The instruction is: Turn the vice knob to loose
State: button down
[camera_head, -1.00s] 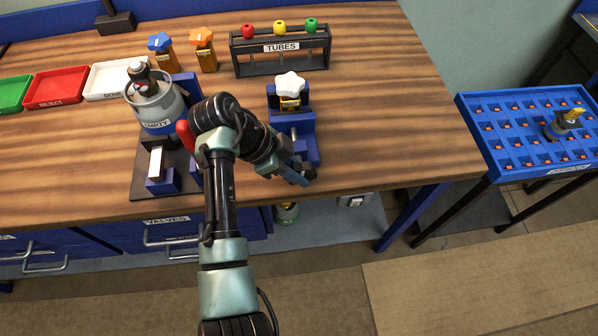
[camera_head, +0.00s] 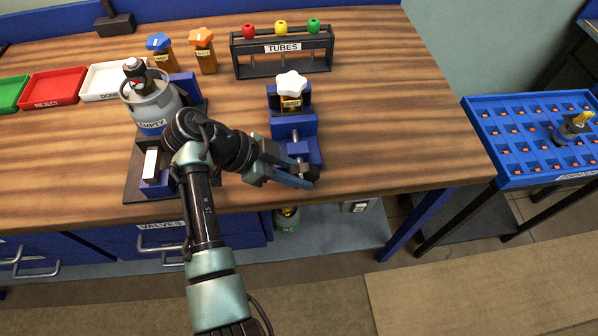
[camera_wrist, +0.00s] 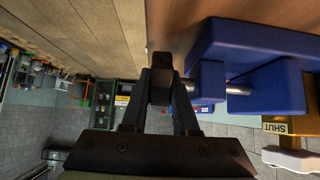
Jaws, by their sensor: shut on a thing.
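The blue vice (camera_head: 290,128) stands at the front edge of the bench and holds a brass valve with a white star handle (camera_head: 291,84). Its dark knob (camera_head: 310,172) is at the vice's front end. My gripper (camera_head: 306,178) reaches the knob from the left. In the wrist view my gripper (camera_wrist: 161,80) is shut on the dark knob (camera_wrist: 160,90), which sits between the fingertips. The vice's blue jaws and steel rod (camera_wrist: 238,90) lie to the right of it. The valve's brass label (camera_wrist: 276,127) reads SHUT.
A grey cylinder marked EMPTY (camera_head: 152,105) stands left of my arm. A blue crate (camera_head: 505,180) is at the right. The bench right of the vice is clear.

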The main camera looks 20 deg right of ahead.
jog(key=c, duration=1)
grip_release()
jog(key=shift+o, duration=0.2)
jog(key=shift+r, duration=0.1)
jog(key=v, duration=1.3)
